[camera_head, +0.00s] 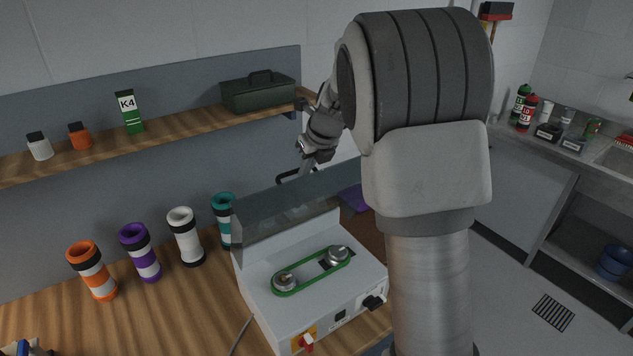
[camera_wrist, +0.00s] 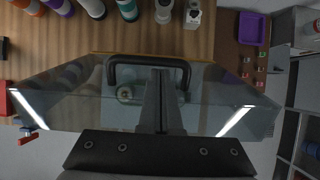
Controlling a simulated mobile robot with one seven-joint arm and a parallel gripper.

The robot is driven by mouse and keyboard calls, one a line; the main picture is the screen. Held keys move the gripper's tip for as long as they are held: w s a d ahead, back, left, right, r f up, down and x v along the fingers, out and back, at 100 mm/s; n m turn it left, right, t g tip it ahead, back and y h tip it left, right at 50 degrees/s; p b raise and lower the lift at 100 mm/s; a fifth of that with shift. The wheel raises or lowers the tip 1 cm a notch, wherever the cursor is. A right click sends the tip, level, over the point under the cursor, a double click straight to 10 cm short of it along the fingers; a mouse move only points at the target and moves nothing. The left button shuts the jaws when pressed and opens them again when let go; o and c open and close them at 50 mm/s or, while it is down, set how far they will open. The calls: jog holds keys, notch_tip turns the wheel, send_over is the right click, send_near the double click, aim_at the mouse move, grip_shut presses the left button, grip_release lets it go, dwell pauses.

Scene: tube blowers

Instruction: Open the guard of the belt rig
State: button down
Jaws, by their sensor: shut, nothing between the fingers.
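The belt rig (camera_head: 330,302) is a white box on the wooden bench, with a green belt (camera_head: 308,273) around two pulleys on its top. Its clear tinted guard (camera_head: 285,212) stands raised along the rig's back, leaving the belt uncovered from above. A black handle (camera_head: 284,178) is at the guard's upper edge; it also shows in the wrist view (camera_wrist: 118,62). My gripper (camera_head: 306,170) is shut and empty at the handle. In the wrist view its fingers (camera_wrist: 160,78) overlap the handle's loop; I cannot tell whether they touch.
Orange, purple, white and teal tubes (camera_head: 143,252) stand left of the rig. A wooden shelf (camera_head: 190,119) behind carries a green toolbox (camera_head: 258,92), a K4 box (camera_head: 130,113) and small bottles. A red switch (camera_head: 306,341) is on the rig's front. A purple tray (camera_head: 354,198) lies behind right.

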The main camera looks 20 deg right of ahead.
jog(key=w+a+g, duration=0.3)
jog(key=w+a, duration=0.1)
jog(key=w, duration=0.8)
jog(key=shift+w+r+h, duration=0.3)
jog(key=shift+r+h, duration=0.1)
jog(key=shift+r, duration=0.05)
dwell(0.3)
jog(key=shift+w+a, duration=0.1)
jog(key=shift+w, duration=0.05)
dwell(0.8)
